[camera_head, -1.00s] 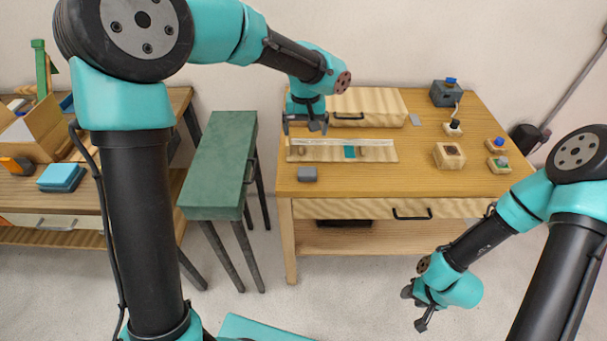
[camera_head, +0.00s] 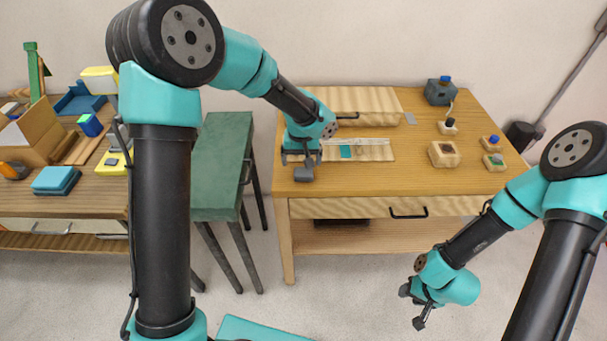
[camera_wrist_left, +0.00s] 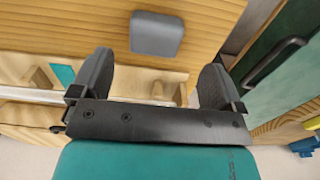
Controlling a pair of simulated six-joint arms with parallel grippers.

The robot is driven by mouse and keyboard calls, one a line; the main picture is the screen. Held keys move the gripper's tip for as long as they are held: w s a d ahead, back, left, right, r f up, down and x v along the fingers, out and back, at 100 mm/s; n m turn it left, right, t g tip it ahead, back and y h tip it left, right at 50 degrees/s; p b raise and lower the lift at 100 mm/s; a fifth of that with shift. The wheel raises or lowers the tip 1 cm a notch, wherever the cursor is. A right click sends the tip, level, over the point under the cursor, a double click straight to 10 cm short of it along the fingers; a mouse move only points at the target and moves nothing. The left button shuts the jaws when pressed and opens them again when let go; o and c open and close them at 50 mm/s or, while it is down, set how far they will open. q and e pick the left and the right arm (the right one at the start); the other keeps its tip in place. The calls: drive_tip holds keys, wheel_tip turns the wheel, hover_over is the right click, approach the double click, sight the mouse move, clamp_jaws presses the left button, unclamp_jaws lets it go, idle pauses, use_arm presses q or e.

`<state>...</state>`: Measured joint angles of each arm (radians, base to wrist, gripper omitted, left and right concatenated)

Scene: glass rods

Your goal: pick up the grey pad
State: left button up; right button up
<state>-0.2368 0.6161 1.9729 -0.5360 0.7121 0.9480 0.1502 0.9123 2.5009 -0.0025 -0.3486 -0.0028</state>
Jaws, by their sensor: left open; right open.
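The grey pad (camera_head: 304,175) is a small rounded block lying on the wooden table near its front left edge. It also shows in the left wrist view (camera_wrist_left: 157,34), just beyond the fingertips and roughly centred between them. My left gripper (camera_head: 301,159) is open and empty, just behind and above the pad. In the left wrist view its two fingers (camera_wrist_left: 155,75) are spread wide, with nothing between them but the table and rack behind. My right gripper (camera_head: 412,308) is open and empty, low in front of the table, away from the pad.
A wooden rack with a pale rod and a teal piece (camera_head: 346,152) lies right of the left gripper. A wooden box with a handle (camera_head: 375,104) stands behind. A green bench (camera_head: 222,160) adjoins the left. The front middle of the tabletop is clear.

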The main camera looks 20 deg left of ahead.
sight(303, 171)
use_arm(q)
drive_tip(key=shift+f, duration=0.35)
drive_tip(key=shift+d+f, duration=0.15)
drive_tip(key=shift+f, duration=1.15)
drive_tip(key=shift+d+f, duration=0.1)
drive_tip(key=shift+f, duration=1.2)
drive_tip(key=c, duration=1)
drive_tip(key=shift+r, duration=0.1)
